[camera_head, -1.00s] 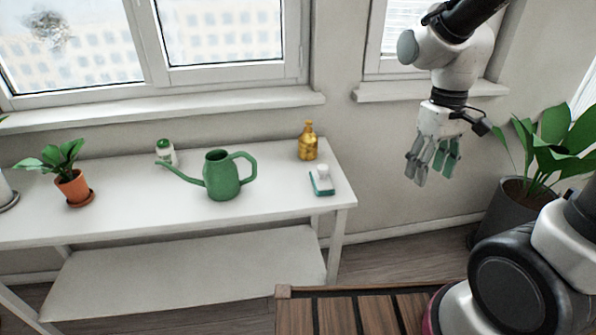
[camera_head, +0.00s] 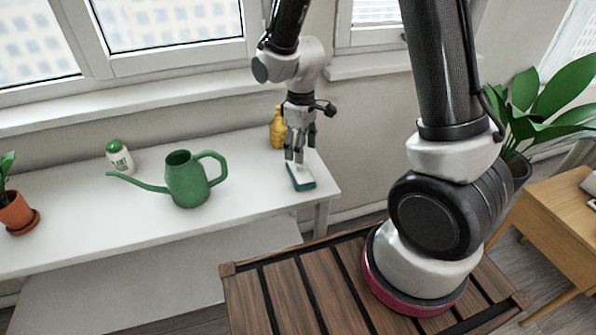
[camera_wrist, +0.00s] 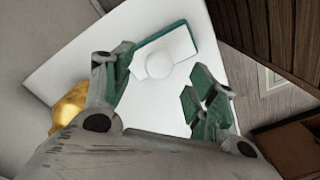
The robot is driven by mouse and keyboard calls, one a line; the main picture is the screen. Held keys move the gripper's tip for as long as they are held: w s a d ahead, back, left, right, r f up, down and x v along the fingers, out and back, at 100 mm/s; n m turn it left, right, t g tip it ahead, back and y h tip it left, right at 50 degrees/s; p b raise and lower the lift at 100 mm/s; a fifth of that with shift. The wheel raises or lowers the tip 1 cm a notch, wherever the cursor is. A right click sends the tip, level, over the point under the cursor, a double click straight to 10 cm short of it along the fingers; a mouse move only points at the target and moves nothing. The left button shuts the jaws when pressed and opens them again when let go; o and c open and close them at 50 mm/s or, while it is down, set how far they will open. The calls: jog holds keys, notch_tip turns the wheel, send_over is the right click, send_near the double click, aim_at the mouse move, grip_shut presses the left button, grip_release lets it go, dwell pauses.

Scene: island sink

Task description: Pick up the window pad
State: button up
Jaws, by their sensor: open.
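The window pad (camera_head: 302,180) is a small teal and white block with a white knob, lying on the white table (camera_head: 247,186) near its right end. In the wrist view the pad (camera_wrist: 177,48) lies beyond the fingertips, with its round white knob facing the camera. My gripper (camera_head: 295,158) is just above the pad in the head view and partly hides it and its knob.
A gold bottle (camera_head: 277,129) stands right behind my gripper; it also shows in the wrist view (camera_wrist: 70,103). A green watering can (camera_head: 187,180) and a white bottle with green cap (camera_head: 119,157) stand to the left. A potted plant (camera_head: 14,209) is at far left.

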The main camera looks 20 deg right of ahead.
notch_tip(320, 180, down, 5)
jog(key=shift+c, duration=0.2)
jog(key=c, duration=1.2)
notch_tip(320, 180, up, 10)
jog(key=shift+f, duration=0.1)
